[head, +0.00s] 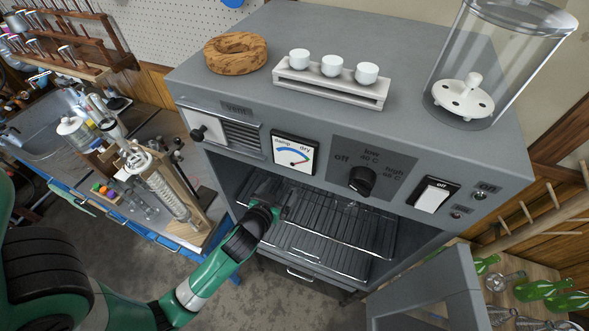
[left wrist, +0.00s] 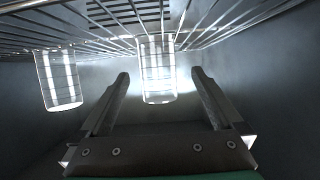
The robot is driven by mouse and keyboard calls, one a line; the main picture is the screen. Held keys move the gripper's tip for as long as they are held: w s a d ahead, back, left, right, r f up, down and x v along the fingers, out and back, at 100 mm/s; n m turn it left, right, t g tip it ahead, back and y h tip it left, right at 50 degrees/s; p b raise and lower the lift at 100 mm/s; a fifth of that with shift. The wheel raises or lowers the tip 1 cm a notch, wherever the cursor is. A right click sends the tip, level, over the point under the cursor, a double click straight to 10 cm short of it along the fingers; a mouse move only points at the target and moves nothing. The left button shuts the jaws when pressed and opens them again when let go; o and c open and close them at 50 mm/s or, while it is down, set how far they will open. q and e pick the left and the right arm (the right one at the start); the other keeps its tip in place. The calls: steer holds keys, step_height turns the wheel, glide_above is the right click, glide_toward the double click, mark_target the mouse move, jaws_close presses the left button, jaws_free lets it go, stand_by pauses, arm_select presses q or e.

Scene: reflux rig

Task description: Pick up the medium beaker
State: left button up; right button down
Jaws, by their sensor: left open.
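My left gripper (head: 276,203) reaches into the open drying oven (head: 230,178), over its wire rack (head: 345,225). In the left wrist view its open fingers (left wrist: 161,76) stand left and right of a clear glass beaker (left wrist: 157,68), with nothing gripped. A second clear beaker (left wrist: 58,80) is to the left, outside the fingers. The wrist picture looks upside down, with the rack bars at the top and both beakers touching them. I cannot tell by size which one is the medium beaker. No beaker shows clearly in the head view. My right gripper is not in view.
The oven walls and ceiling close in around my left gripper. The oven door (head: 425,300) hangs open at lower right. A cork ring (head: 236,52), a stand with three small crucibles (head: 330,88) and a glass desiccator (head: 500,60) sit on top.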

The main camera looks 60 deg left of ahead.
mark_target(290, 182)
arm_select(q)
steer(key=shift+x, duration=1.1)
steer(key=x, duration=0.1)
steer(key=b+x, duration=0.1)
steer(key=x, duration=0.2)
steer(key=shift+w+f+b, duration=0.3)
steer(key=shift+f, duration=0.15)
steer(key=shift+w+a, duration=0.2)
steer(key=shift+w, duration=0.05)
steer(key=c, duration=1.3)
